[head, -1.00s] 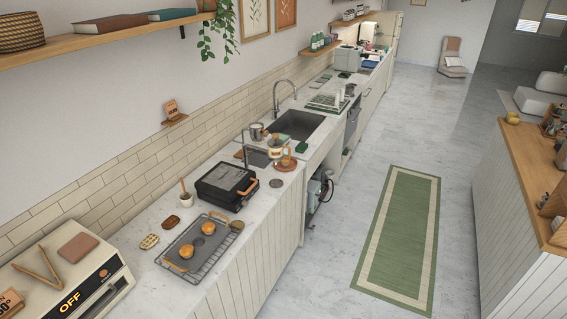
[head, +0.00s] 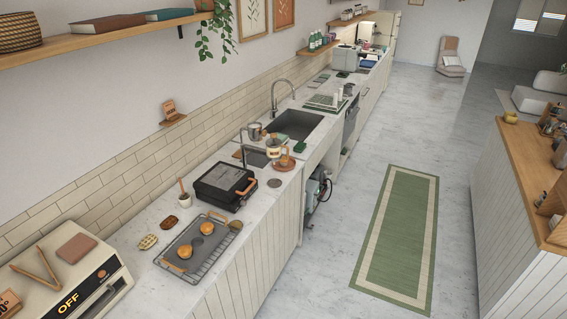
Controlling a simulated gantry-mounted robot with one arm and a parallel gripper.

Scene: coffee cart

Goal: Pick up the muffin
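Two round golden-brown baked pieces that look like muffins sit on a grey tray with orange handles (head: 196,243) in the head view, at the lower left on the counter. One muffin (head: 207,228) is nearer the far end of the tray. The other muffin (head: 186,253) is nearer the near end. The tray lies on a wire rack (head: 224,247). My gripper is not in view, so its place and state do not show.
A black press (head: 225,186) stands just beyond the rack. A cream oven marked OFF (head: 112,275) is at the near left. A waffle (head: 148,242) and a dark brown piece (head: 169,220) lie left of the tray. Floor right of the counter is open, with a green rug (head: 398,240).

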